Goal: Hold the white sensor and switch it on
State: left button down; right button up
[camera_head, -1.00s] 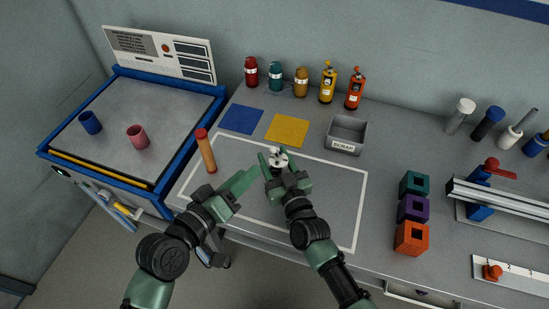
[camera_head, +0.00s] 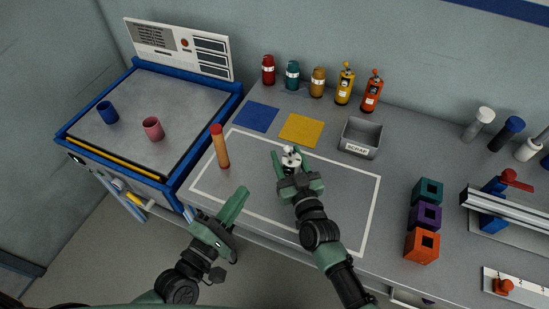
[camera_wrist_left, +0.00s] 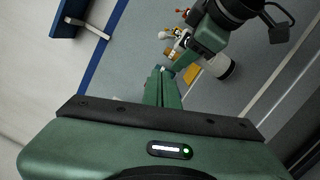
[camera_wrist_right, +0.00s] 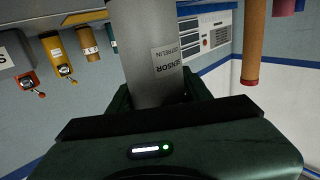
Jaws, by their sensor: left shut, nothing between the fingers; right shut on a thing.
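The white sensor (camera_head: 291,158) is in my right gripper (camera_head: 289,165), above the white-outlined area of the bench. In the right wrist view it is a grey-white cylinder (camera_wrist_right: 148,55) with a printed SENSOR label, between the fingers. Its white end (camera_wrist_left: 222,68) seems to show beside the right gripper in the left wrist view. My left gripper (camera_head: 243,191) is shut and empty, apart from the sensor, to its lower left in the head view. Its closed fingers (camera_wrist_left: 163,75) also show in the left wrist view. I cannot make out a switch on the sensor.
An orange rod with a red top (camera_head: 220,148) stands left of the sensor. Behind are a blue mat (camera_head: 250,117), a yellow mat (camera_head: 300,130) and a grey scrap bin (camera_head: 361,138). Coloured blocks (camera_head: 425,217) stand at right.

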pick_arm(q)
jog(key=shift+s+a+f, duration=0.1)
jog(key=shift+s+a, duration=0.05)
send_near(288, 151)
jog(key=w+a+f, duration=0.1)
jog(key=w+a, duration=0.1)
jog(key=w, duration=0.3)
jog(key=shift+w+d+r, duration=0.15)
jog(key=shift+w+d, duration=0.3)
jog(key=shift+d, duration=0.35)
jog(key=shift+w+d+r, duration=0.2)
jog(key=shift+w+d, duration=0.2)
jog(key=shift+d, duration=0.35)
